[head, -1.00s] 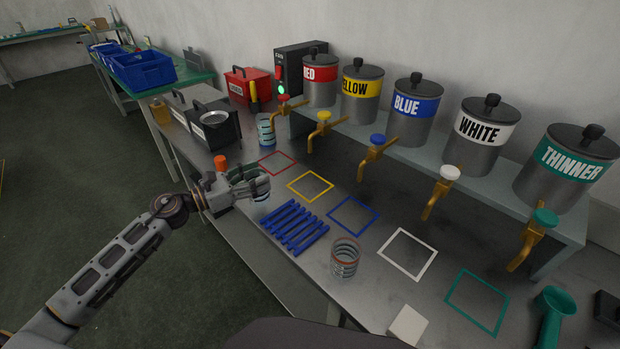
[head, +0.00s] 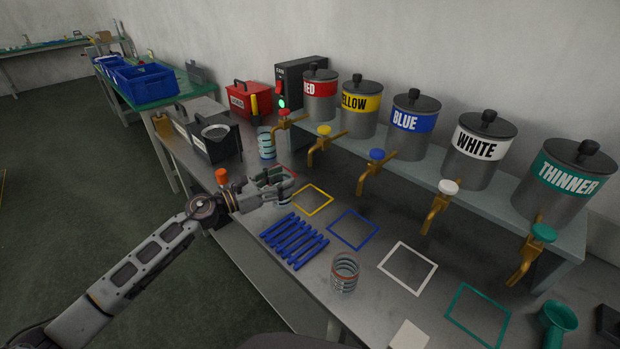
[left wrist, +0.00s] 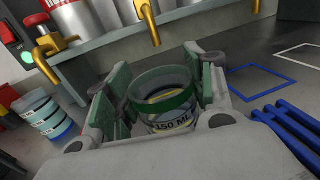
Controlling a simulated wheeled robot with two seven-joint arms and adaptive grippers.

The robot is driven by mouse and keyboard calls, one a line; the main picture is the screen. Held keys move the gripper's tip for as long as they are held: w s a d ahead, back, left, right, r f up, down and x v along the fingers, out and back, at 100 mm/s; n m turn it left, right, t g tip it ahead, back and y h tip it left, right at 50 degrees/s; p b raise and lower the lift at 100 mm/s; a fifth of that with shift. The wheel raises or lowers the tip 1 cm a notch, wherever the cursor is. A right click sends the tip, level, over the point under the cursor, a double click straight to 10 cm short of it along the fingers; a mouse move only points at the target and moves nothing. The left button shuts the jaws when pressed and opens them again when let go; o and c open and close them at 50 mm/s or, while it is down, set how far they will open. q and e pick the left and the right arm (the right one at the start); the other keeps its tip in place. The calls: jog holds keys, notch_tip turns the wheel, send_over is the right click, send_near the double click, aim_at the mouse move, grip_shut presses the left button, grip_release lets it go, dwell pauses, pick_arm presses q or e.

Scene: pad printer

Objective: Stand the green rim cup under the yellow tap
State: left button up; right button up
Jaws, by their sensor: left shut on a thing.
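My left gripper (head: 277,184) is shut on the green rim cup (left wrist: 163,103), a clear cup with a dark green rim and a volume label. The left wrist view shows it upright between the two fingers; in the head view the fingers mostly hide it. The yellow tap (head: 322,142) has a yellow knob and brass spout below the yellow-banded tank (head: 360,104). A yellow square outline (head: 328,201) lies on the bench in front of it. The gripper is just left of this outline, over the near part of the red outline. My right gripper is not in view.
A blue-banded cup (head: 266,143) stands at the back left near the red tap (head: 284,119). An orange-capped item (head: 221,177) is left of the gripper. The yellow square looks empty.

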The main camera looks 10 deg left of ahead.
pick_arm(q)
jog(key=shift+x, duration=0.8)
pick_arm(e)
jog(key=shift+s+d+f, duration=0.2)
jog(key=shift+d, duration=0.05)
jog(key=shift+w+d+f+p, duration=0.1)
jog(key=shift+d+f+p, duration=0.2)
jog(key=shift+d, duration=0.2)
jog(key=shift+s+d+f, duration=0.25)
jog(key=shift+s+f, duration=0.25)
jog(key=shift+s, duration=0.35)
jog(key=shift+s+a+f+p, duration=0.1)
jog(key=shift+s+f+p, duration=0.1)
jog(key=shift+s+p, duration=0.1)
pick_arm(q)
jog(key=x, duration=0.8)
jog(key=shift+w+d, duration=0.2)
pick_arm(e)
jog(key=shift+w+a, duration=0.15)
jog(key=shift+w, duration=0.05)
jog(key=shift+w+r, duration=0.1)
